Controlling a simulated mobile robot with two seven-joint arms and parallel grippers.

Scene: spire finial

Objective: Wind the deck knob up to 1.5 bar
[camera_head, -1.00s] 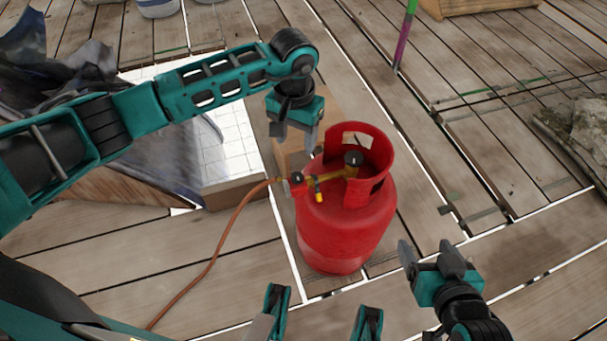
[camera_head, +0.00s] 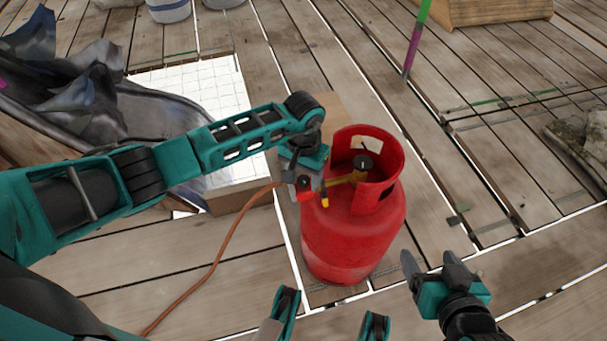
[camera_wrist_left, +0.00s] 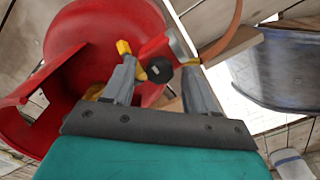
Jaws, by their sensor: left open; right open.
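A red gas cylinder (camera_head: 345,245) stands upright on the deck, with a brass valve and a black knob (camera_head: 364,162) inside its collar. A fitting with a second, smaller black knob (camera_wrist_left: 160,70) sits at the hose side. My left gripper (camera_head: 304,186) is open at this fitting. In the left wrist view its fingers (camera_wrist_left: 160,82) stand on either side of the small knob; I cannot tell whether they touch it. A yellow lever (camera_head: 325,200) hangs beside it. No pressure reading can be made out. My right gripper (camera_head: 432,264) is open and empty, right of the cylinder.
An orange hose (camera_head: 215,255) runs from the fitting down across the deck. A cardboard box (camera_head: 325,112) stands behind the cylinder. A white tiled sheet (camera_head: 215,85) and dark crumpled material (camera_head: 75,85) lie left. Planks to the right are mostly clear.

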